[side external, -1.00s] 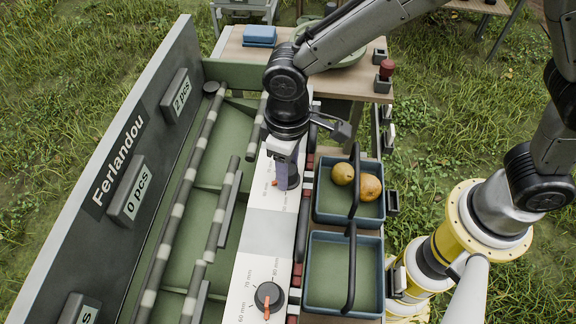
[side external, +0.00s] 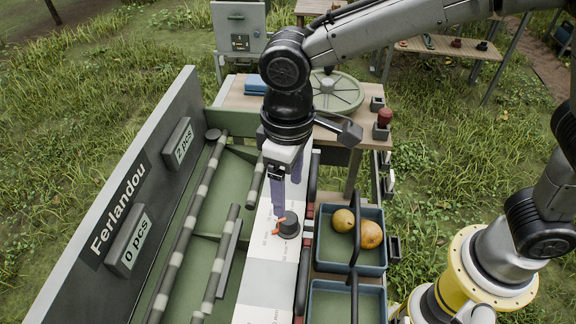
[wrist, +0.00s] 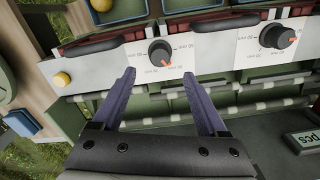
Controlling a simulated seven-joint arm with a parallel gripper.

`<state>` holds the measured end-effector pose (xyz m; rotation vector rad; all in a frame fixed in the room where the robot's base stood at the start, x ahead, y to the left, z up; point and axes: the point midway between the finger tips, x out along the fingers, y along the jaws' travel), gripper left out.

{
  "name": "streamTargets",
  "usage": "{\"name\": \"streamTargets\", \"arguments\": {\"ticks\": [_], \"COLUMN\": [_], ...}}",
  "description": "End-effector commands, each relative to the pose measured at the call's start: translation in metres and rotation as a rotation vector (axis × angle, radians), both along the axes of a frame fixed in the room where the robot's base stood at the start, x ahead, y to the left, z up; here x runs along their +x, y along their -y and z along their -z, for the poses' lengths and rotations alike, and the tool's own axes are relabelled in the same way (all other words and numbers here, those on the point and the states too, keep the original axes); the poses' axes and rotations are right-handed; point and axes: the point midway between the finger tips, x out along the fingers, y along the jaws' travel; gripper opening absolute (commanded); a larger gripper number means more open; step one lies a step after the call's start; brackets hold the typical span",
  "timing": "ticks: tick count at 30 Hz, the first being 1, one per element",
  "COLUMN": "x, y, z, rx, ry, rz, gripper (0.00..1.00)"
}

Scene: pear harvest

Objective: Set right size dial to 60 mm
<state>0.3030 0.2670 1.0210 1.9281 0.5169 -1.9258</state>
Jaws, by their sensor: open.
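A black size dial (side external: 288,225) with an orange pointer stands on the white panel (side external: 262,268); in the side view the pointer aims left. The wrist view shows this dial (wrist: 160,51), its pointer toward the lower right of the picture, with millimetre marks too small to read surely. A second dial (wrist: 277,37) with an orange pointer is farther right in the wrist view and out of the side view. My gripper (wrist: 158,74) is open and empty, its two purple fingers apart. In the side view my gripper (side external: 287,198) is just above the nearer dial, apart from it.
Blue crates stand beside the panel; one (side external: 328,263) holds two fruits. Green sorting lanes with striped rollers (side external: 186,216) and a dark board reading Ferlandou (side external: 118,206) lie on the other side.

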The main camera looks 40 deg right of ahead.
Motion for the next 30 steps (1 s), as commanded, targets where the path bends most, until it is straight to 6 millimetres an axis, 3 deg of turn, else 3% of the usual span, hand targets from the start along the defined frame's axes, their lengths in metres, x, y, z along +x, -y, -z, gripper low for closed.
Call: {"name": "streamTargets", "arguments": {"ticks": [3, 9, 23, 26, 30], "x": [0.0, 0.001, 0.003, 0.015, 0.017], "y": [0.0, 0.0, 0.004, 0.022, 0.082], "z": [-0.022, -0.042, -0.046, -0.065, -0.104], "rx": [0.002, 0.001, 0.001, 0.03, 0.082], "ry": [0.002, 0.002, 0.002, 0.037, 0.113], "rz": [0.0, 0.0, 0.012, 0.065, 0.196], "gripper": [0.76, 0.76, 0.76, 0.76, 0.76]}}
